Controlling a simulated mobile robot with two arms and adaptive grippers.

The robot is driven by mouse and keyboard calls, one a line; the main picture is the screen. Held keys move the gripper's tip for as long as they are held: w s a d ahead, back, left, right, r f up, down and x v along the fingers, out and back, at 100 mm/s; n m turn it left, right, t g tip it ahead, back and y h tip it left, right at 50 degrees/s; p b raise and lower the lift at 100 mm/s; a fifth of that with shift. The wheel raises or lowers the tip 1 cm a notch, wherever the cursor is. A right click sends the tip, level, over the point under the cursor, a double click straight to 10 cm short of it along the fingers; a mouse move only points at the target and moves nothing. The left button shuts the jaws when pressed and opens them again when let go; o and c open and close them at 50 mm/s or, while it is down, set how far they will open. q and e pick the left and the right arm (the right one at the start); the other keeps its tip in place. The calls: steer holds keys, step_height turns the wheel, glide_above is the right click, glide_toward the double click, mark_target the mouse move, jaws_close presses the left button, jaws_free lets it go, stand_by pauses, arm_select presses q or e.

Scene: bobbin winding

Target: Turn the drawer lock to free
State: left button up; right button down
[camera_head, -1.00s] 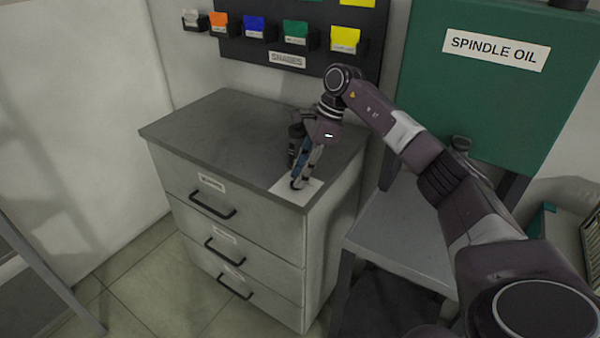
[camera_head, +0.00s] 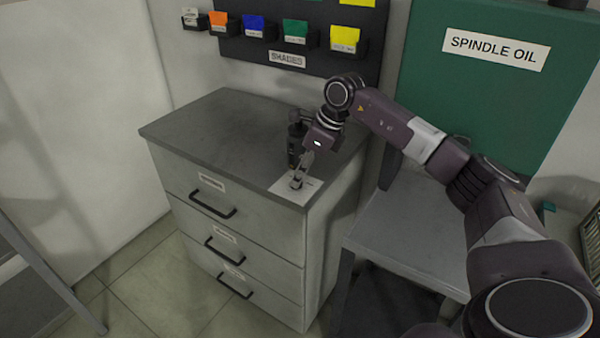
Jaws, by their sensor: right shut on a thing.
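The drawer cabinet (camera_head: 240,262) is grey, with three drawers stacked under a dark top, all closed. A small white plate (camera_head: 311,191) lies on the front right corner of the top; its print is too small to read. My right gripper (camera_head: 297,183) points down over this plate and is shut on the small drawer lock knob. The fingers hide most of the knob, so I cannot tell which way it is turned. My left gripper is not in view.
A black rack with coloured bins (camera_head: 295,32) hangs on the wall behind. A green spindle oil tank (camera_head: 490,90) stands above a grey stand (camera_head: 400,235) at right. The left of the top (camera_head: 205,125) is clear.

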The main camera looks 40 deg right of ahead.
steer(key=m, duration=0.2)
steer(key=m+h, duration=0.1)
steer(key=m+t+h, duration=0.1)
steer(key=m, duration=0.1)
steer(key=shift+a+m, duration=0.25)
steer(key=shift+m, duration=0.05)
steer(key=m+h+b, duration=0.1)
steer(key=m, duration=0.2)
steer(key=m+h, duration=0.1)
steer(key=m, duration=0.2)
steer(key=shift+a+h+b, duration=0.2)
steer(key=shift+h+b, duration=0.1)
steer(key=shift+b, duration=0.05)
steer(key=c, duration=1.6)
jaws_free()
steer(key=shift+g, duration=0.3)
steer(key=shift+s+r, duration=0.1)
steer(key=shift+r, duration=0.15)
steer(key=v, duration=1.1)
steer(key=shift+s+r, duration=0.2)
